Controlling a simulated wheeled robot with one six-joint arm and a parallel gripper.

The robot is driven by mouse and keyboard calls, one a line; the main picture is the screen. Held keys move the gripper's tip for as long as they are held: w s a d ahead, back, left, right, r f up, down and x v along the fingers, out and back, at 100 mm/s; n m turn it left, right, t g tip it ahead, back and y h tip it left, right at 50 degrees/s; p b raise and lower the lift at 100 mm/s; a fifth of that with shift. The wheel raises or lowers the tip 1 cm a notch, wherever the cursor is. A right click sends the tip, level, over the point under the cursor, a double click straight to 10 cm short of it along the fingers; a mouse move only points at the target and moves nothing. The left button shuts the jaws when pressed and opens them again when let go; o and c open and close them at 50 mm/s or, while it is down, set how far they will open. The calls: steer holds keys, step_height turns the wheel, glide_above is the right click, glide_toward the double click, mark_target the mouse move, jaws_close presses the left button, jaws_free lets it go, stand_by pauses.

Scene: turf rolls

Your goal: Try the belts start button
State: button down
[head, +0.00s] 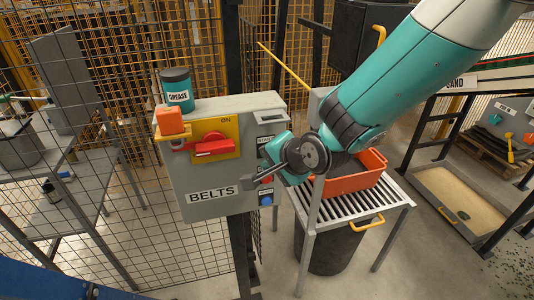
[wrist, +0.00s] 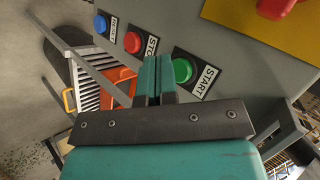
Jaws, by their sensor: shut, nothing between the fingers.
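The grey BELTS control box (head: 215,175) hangs at the centre of the head view. In the wrist view its green START button (wrist: 183,70) shows clear, beside its label. The red STOP button (wrist: 133,42) and the blue RESET button (wrist: 100,23) follow in a row. My gripper (wrist: 154,78) is shut and empty, its teal fingertips just left of the START button in the picture. Whether they touch the panel I cannot tell. In the head view my gripper (head: 272,152) is at the box's right side and hides the START button.
A red switch handle (head: 213,147) sits on a yellow plate marked ON. A GREASE can (head: 177,92) and an orange block (head: 169,121) stand at the box's top left. An orange crate (head: 352,182) sits on a slatted stand (head: 335,208) to the right. Mesh fencing is behind.

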steer(key=shift+s, duration=0.1)
steer(key=s, duration=0.2)
steer(key=s+d, duration=0.1)
steer(key=s, duration=0.1)
steer(key=shift+s+d+b, duration=0.2)
steer(key=shift+s+b, duration=0.1)
steer(key=shift+b, duration=0.1)
stand_by(0.4)
steer(key=s+d+r+n+g+h, duration=0.1)
steer(key=s+d+r+n+g, duration=0.2)
steer(key=s, duration=0.7)
steer(key=s+d+r+n+g+h, duration=0.1)
steer(key=s+d+r+n+g, duration=0.3)
steer(key=s+d+r+n, duration=0.4)
steer(key=s+d+n, duration=0.2)
steer(key=n, duration=0.2)
steer(key=shift+g, duration=0.3)
steer(key=shift+d+r, duration=0.1)
